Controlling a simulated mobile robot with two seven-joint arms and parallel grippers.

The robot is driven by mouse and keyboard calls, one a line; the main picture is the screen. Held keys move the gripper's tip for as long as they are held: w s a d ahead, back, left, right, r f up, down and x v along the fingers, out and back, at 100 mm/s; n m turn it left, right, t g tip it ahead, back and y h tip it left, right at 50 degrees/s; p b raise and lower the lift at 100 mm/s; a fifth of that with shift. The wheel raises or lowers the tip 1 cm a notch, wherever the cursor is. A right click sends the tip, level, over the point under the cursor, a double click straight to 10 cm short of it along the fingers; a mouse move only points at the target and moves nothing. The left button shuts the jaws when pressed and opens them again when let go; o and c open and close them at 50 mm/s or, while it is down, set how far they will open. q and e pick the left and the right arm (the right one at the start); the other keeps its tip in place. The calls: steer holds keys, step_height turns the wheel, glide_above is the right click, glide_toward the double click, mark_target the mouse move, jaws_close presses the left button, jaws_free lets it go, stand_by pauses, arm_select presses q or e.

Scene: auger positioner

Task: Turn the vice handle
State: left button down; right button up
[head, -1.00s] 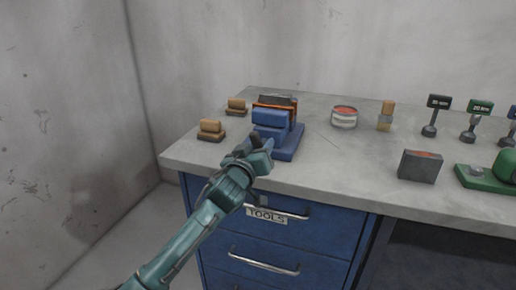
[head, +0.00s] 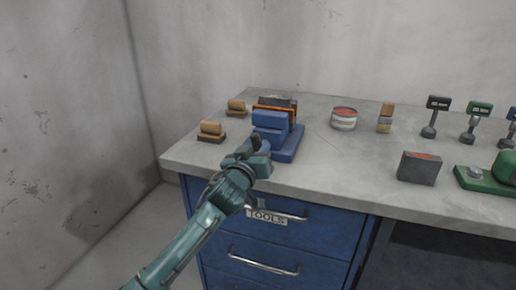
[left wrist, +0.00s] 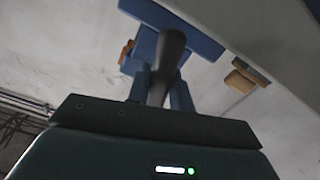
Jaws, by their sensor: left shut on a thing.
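The blue vice (head: 270,120) stands on the workbench near its left front edge, with a dark block between its jaws. My left gripper (head: 250,151) is at the near side of the vice, at the bench edge. In the left wrist view the dark vice handle (left wrist: 169,60) runs between the two fingers of the left gripper (left wrist: 160,88), which is shut on it. The blue vice body (left wrist: 205,35) shows behind the handle. In the head view the handle is mostly hidden by the gripper. My right gripper is not in view.
Two wooden-topped brushes or blocks (head: 211,129) lie left of the vice. A red and white tin (head: 344,118), a small stack of blocks (head: 385,117) and a grey box (head: 420,167) stand to the right. The blue drawer cabinet (head: 270,240) is below the bench edge.

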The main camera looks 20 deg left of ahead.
arm_select(q)
steer(key=m+p, duration=0.2)
steer(key=m, duration=0.1)
steer(key=shift+d+r, duration=0.1)
steer(key=m+p, duration=0.1)
steer(key=m, duration=0.2)
steer(key=m+p, duration=0.1)
steer(key=m, duration=0.1)
steer(key=shift+d+m+p, duration=0.15)
steer(key=shift+m+p, duration=0.15)
steer(key=shift+p, duration=0.05)
steer(key=m+p, duration=0.1)
steer(key=m, duration=0.1)
steer(key=shift+m, duration=0.4)
steer(key=shift+f+m, duration=0.2)
steer(key=shift+m, duration=0.4)
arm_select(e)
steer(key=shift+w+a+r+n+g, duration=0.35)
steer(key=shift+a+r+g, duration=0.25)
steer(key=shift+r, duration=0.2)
arm_select(q)
steer(key=c, duration=2.2)
jaws_free()
steer(key=c, duration=2.2)
jaws_free()
